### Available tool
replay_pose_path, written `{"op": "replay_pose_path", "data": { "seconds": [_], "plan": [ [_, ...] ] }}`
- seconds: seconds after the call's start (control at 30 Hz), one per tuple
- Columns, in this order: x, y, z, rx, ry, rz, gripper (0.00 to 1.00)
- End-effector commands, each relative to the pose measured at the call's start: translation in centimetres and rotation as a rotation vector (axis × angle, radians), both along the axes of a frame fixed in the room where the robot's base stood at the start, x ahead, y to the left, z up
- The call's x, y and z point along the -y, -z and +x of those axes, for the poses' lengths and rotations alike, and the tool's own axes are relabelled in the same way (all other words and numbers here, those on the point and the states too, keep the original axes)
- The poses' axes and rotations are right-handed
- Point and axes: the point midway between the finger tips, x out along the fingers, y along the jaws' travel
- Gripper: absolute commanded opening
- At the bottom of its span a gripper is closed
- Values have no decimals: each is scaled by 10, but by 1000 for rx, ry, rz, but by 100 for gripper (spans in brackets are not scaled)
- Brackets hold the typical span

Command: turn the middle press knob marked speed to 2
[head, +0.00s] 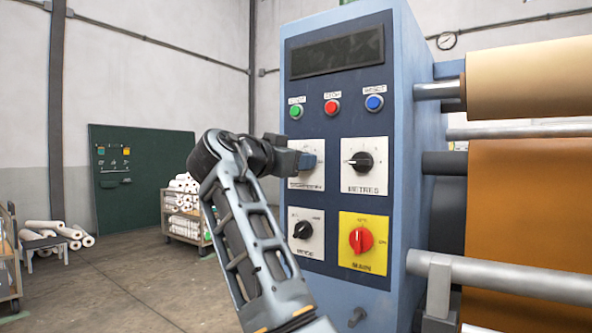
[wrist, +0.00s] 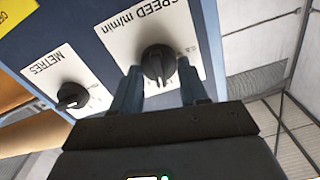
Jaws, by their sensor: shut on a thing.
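The speed knob (wrist: 158,64) is a black round knob on a white plate marked "SPEED m/min" (wrist: 128,32), which appears upside down in the wrist view. My gripper (wrist: 157,76) has one finger on each side of this knob and is shut on it. In the head view my gripper (head: 302,160) covers the knob, and only parts of the speed plate (head: 315,147) show around it. The knob's pointer and the scale figures are too small or hidden to read.
The METRES knob (head: 361,162) sits close to the right on the blue press cabinet (head: 420,120). Below are another black knob (head: 303,229) and a red knob on yellow (head: 361,240). Green (head: 295,111), red (head: 332,107) and blue (head: 374,102) buttons are above. Rollers (head: 530,80) stand right.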

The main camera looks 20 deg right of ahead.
Motion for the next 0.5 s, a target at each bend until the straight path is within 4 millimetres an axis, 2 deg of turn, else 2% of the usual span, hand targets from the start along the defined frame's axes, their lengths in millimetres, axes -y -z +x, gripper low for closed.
{"op": "replay_pose_path", "data": {
  "seconds": [0.03, 0.5],
  "plan": [
    [-1, 5, 0, 33, -1, 26, 13],
    [1, 5, -2, 341, 0, 252, 13]
  ]
}}
